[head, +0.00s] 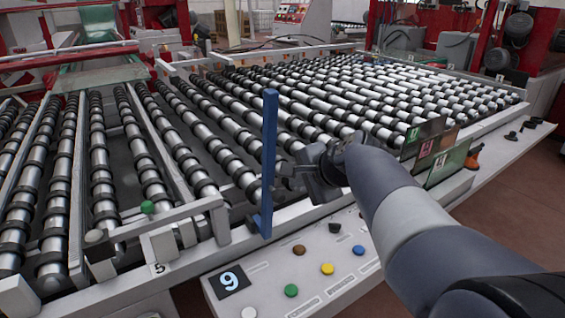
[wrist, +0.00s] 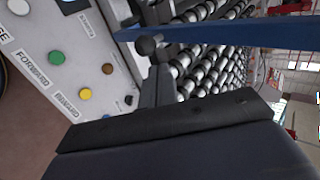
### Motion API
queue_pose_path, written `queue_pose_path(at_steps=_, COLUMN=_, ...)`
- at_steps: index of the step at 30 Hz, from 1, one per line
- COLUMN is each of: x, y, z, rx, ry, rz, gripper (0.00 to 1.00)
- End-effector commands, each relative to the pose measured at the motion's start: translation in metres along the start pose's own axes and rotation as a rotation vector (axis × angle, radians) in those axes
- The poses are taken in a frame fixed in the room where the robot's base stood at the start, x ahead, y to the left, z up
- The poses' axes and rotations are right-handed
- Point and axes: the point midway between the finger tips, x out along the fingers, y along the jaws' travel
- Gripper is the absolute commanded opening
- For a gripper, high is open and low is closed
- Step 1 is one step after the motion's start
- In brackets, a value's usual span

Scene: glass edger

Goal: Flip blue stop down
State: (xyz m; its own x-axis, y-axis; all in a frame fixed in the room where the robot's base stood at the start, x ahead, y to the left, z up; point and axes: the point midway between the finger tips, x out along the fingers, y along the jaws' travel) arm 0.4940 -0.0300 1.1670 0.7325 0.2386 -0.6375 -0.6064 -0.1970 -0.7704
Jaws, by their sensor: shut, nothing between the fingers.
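The blue stop (head: 268,160) is a tall flat bar standing upright at the front edge of the roller table, with its foot on the front rail. In the wrist view the blue stop (wrist: 225,36) crosses the top right as a long blue band. My gripper (head: 284,177) is shut and empty, just right of the bar at about its mid-height. I cannot tell whether the fingertips touch it. In the wrist view my gripper (wrist: 158,82) shows as dark parts below the blue band.
The roller table (head: 490,80) fills the back. A control panel (head: 255,290) with coloured buttons runs along the front below the stop. A grey bracket with a green knob (head: 147,207) stands left of the stop. Several upright coloured plates (head: 447,162) stand at the right.

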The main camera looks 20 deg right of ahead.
Motion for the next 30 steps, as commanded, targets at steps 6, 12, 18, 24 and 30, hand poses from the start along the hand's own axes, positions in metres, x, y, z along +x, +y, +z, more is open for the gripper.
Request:
queue_pose_path(at_steps=6, x=0.038, y=-0.007, z=0.001, rx=-0.001, ry=-0.002, rz=0.002, gripper=0.00)
queue_pose_path(at_steps=12, x=0.054, y=-0.024, z=0.000, rx=0.000, ry=0.000, rz=0.000, gripper=0.00)
queue_pose_path(at_steps=18, x=0.060, y=-0.028, z=0.000, rx=0.000, ry=0.001, rz=0.001, gripper=0.00)
queue_pose_path(at_steps=24, x=0.060, y=-0.028, z=0.000, rx=0.000, ry=0.001, rz=0.000, gripper=0.00)
queue_pose_path(at_steps=30, x=0.059, y=-0.029, z=-0.001, rx=0.000, ry=0.002, rz=0.005, gripper=0.00)
